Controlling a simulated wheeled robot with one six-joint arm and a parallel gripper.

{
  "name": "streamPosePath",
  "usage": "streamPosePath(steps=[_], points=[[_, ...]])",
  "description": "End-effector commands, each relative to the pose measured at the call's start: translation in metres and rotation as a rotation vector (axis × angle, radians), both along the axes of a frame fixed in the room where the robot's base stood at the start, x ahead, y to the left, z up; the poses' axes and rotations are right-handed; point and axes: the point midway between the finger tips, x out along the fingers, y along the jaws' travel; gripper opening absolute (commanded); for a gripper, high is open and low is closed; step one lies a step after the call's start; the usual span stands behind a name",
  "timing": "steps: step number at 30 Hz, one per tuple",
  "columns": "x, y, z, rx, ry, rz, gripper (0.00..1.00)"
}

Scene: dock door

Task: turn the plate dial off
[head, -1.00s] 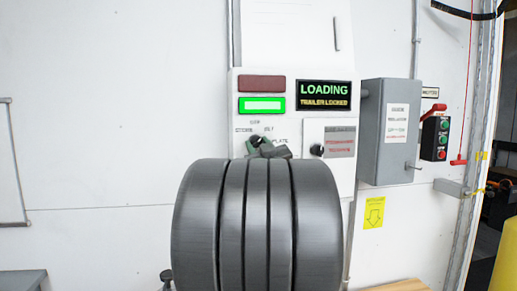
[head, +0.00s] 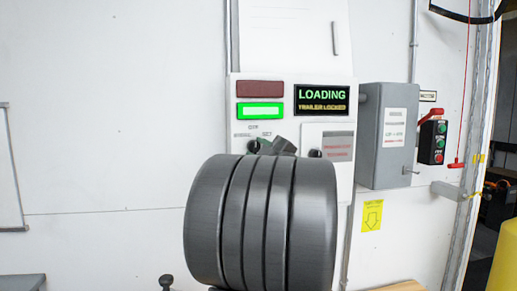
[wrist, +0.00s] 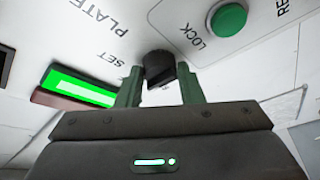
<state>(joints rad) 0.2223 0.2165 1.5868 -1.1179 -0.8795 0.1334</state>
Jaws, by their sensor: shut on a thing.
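The plate dial is a small black knob on the white control panel (head: 345,85). In the wrist view the dial (wrist: 158,66) sits between the two green fingers of my gripper (wrist: 158,82), which is shut on it. The words PLATE and SET are printed to its left. In the head view part of a black knob (head: 253,146) shows beside my tilted gripper (head: 284,146). My large dark arm link hides the area below. I cannot tell which mark the dial points to.
A lit green lamp (head: 261,111) and a LOADING display (head: 322,98) are above. A second knob (head: 314,154) is close on the right. A green LOCK button (wrist: 228,19) shows in the wrist view. A grey box (head: 388,133) projects from the wall farther right.

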Motion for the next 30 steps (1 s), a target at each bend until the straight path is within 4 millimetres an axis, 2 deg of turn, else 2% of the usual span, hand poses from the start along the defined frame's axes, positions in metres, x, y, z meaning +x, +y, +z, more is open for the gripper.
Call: streamPosePath(steps=[17,18,21,30], points=[[0.0,0.0001,0.0003,-0.038,-0.008,0.0,0.11],[-0.0001,0.0001,0.0005,-0.038,-0.008,0.0,0.36],[-0.0001,0.0001,0.0005,-0.038,-0.008,0.0,0.55],[-0.0011,-0.0007,0.0001,-0.038,-0.008,0.0,0.55]])
